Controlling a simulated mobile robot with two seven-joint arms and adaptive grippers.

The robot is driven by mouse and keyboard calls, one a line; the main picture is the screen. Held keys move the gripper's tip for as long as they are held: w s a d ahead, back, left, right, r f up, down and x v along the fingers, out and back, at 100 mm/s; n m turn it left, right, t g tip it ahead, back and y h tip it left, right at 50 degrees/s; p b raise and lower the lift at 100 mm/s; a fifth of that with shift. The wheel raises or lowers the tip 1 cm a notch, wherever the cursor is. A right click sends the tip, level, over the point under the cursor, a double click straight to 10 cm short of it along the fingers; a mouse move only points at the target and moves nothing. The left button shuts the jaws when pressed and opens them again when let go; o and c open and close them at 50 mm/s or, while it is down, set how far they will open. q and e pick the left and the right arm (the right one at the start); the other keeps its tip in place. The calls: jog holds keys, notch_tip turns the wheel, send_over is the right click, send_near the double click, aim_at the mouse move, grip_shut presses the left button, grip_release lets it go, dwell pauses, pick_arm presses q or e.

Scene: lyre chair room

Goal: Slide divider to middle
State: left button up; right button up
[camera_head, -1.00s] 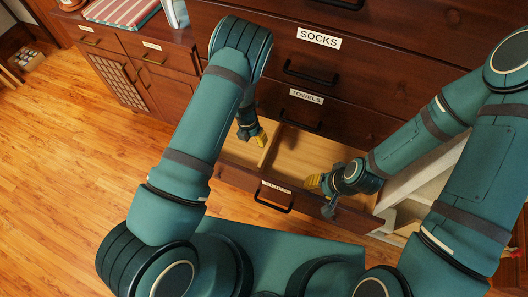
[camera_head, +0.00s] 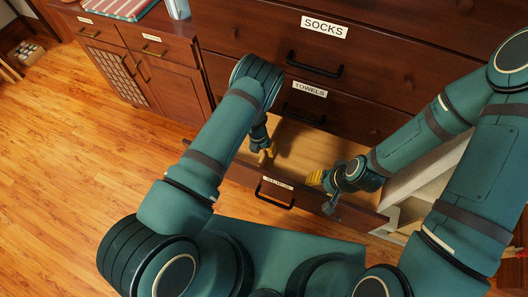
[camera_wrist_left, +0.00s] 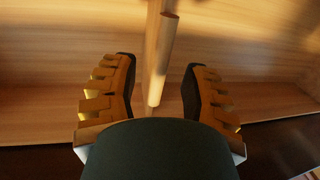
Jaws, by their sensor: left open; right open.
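The open bottom drawer (camera_head: 232,176) has a pale wooden inside and a dark front. The divider (camera_wrist_left: 162,55) is a thin wooden strip. In the left wrist view it stands between the two spread fingers of my left gripper (camera_wrist_left: 159,75), with gaps showing on both sides. In the head view my left gripper (camera_head: 265,150) reaches down into the drawer, left of its middle, and largely hides the divider. My right gripper (camera_head: 316,179) is open and empty, with its yellow fingers over the drawer near the front, right of the handle.
The closed towels drawer (camera_head: 345,113) and socks drawer (camera_head: 400,70) rise behind the open drawer. A cabinet (camera_head: 178,80) with doors stands at the left, with a striped item (camera_head: 100,8) on top. A pale shelf-like piece (camera_head: 425,170) lies right of the drawer.

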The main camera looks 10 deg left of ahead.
pick_arm(q)
jog(key=shift+f, duration=0.45)
grip_shut()
jog(key=shift+s+d, duration=0.1)
jog(key=shift+d, duration=0.05)
